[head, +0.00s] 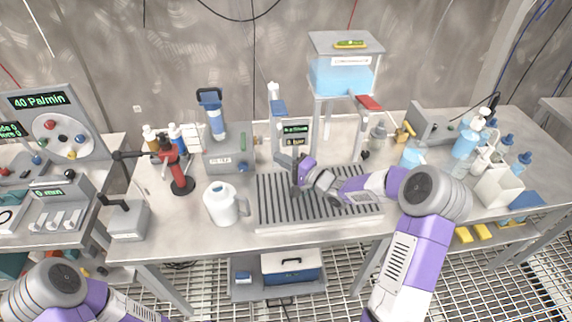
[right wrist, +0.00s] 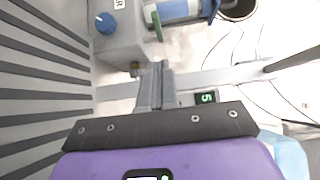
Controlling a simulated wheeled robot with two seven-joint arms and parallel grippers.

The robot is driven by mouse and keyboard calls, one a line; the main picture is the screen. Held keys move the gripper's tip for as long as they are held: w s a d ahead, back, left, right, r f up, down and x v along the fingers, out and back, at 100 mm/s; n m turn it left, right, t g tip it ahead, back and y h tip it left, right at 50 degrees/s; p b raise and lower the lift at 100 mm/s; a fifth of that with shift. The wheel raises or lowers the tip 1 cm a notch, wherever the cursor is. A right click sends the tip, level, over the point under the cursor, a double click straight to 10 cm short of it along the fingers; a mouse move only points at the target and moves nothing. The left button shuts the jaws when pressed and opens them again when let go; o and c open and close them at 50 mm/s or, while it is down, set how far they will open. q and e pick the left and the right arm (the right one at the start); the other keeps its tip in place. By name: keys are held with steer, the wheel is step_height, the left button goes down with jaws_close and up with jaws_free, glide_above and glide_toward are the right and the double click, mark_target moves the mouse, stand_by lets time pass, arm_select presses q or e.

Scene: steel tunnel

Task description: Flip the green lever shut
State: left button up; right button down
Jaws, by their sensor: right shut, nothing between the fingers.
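In the right wrist view the green lever (right wrist: 157,26) stands out from the box beside a clear blue cylinder (right wrist: 180,10). My right gripper (head: 284,161) is shut and empty over the back of the slatted drain tray, right of the filter box and apart from the lever.
The slatted tray (head: 300,215) lies below my right arm. A white jug (head: 221,204) stands left of it and a red clamp stand (head: 180,175) farther left. A small display panel (head: 295,135) stands behind the gripper, with a blue water tank (head: 342,75) to its right.

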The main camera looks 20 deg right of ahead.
mark_target(245, 150)
steer(key=w+a+b, duration=0.2)
steer(key=w+a, duration=0.3)
steer(key=a, duration=0.1)
steer(key=shift+w+a, duration=0.25)
steer(key=shift+w, duration=0.15)
steer(key=shift+a, duration=0.65)
steer(key=w+a, duration=0.3)
steer(key=a, duration=0.4)
steer(key=shift+w+a+b, duration=0.25)
steer(key=shift+w+b, duration=0.05)
steer(key=shift+w, duration=0.05)
stand_by(0.3)
steer(key=shift+s, duration=0.1)
stand_by(1.2)
